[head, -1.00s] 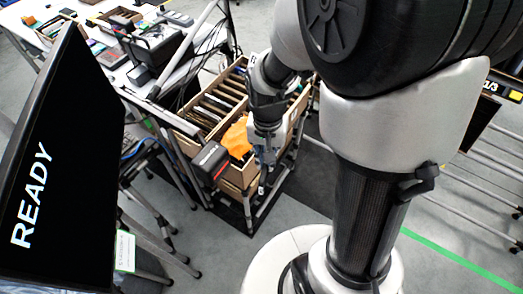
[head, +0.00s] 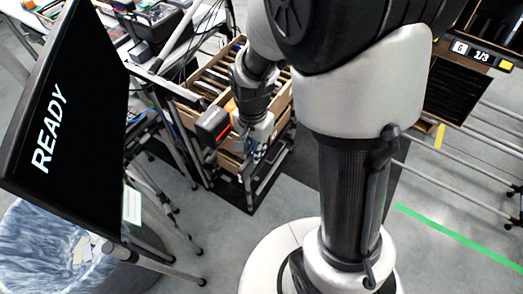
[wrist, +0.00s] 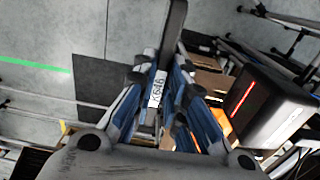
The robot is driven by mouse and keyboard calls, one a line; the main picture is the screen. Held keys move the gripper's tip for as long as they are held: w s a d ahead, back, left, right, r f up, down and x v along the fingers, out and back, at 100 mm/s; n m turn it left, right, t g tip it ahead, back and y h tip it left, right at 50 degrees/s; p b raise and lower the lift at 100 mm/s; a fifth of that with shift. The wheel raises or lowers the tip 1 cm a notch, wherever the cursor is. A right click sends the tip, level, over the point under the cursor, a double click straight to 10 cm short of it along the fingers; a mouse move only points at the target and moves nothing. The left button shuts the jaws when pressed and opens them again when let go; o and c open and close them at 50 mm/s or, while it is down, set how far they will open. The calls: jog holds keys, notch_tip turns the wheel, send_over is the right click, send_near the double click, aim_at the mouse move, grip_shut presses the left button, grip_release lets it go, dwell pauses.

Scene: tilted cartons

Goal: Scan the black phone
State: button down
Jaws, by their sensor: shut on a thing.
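The black phone (wrist: 174,32) is edge-on between the fingers of my gripper (wrist: 165,88) in the wrist view, with its far end sticking out beyond the fingertips. A white label with printed characters (wrist: 158,89) shows on it. In the head view my gripper (head: 252,152) hangs at the front of the wooden carton, and the phone cannot be made out there. The black scanner (head: 213,125) stands just left of my gripper. In the wrist view the scanner (wrist: 268,105) is to the right, apart from the phone, with a glowing red line on its face.
The tilted wooden carton (head: 187,96) holds rows of dark flat items behind my gripper, and some orange material shows in it. A black screen (head: 70,110) reads READY. A lined bin (head: 40,250) stands lower left. Another carton rack (head: 455,90) stands right. Grey floor is open in front.

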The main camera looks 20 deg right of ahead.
jog(key=shift+w+a+f, duration=0.25)
jog(key=shift+f, duration=0.1)
jog(key=shift+r, duration=0.15)
notch_tip(320, 180, up, 5)
jog(key=p, duration=0.4)
jog(key=shift+w, duration=0.1)
